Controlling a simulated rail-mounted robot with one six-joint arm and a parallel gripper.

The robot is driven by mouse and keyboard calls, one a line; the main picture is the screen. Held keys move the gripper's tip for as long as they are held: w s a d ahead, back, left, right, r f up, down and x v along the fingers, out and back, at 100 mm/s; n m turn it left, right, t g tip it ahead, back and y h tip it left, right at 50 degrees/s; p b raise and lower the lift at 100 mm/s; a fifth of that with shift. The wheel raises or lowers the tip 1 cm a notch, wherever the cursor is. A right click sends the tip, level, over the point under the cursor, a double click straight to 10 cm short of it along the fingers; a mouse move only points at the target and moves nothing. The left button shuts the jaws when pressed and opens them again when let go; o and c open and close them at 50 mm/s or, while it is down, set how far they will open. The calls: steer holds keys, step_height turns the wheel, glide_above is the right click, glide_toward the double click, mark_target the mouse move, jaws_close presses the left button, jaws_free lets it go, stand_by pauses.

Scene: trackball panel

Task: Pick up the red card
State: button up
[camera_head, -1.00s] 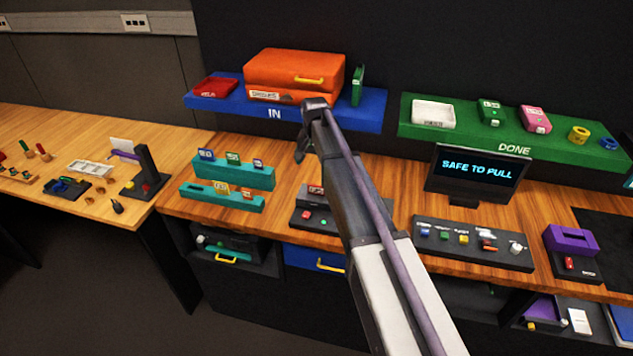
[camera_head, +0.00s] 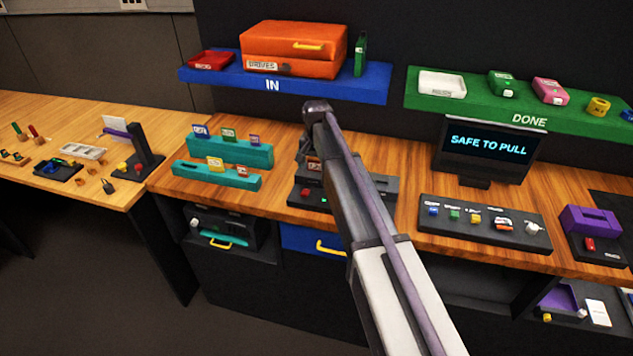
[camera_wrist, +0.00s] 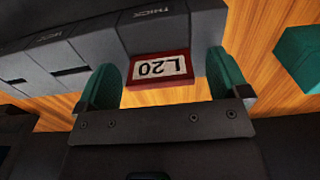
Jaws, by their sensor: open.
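The red card (camera_wrist: 140,81) shows in the wrist view, with a white label that reads L20 upside down. It stands out from a dark slotted block (camera_wrist: 90,42) marked THICK. My gripper (camera_wrist: 165,78) is open, with one green fingertip on each side of the card. A gap shows at the left finger; the right finger is very close to the card, and I cannot tell if it touches. In the head view my gripper (camera_head: 308,152) is low over the dark device (camera_head: 375,188) on the bench, and my arm hides most of that device.
Teal racks (camera_head: 232,152) with small cards stand left of my gripper. A monitor (camera_head: 487,150) reading SAFE TO PULL and a button panel (camera_head: 485,225) are to the right. The blue IN shelf (camera_head: 340,88) and green DONE shelf (camera_head: 480,108) are above the bench.

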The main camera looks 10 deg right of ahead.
steer(key=c, duration=1)
steer(key=shift+r, duration=0.1)
step_height(320, 180, up, 18)
steer(key=p, duration=1.8)
steer(key=shift+p, duration=0.3)
steer(key=shift+s+d, duration=0.1)
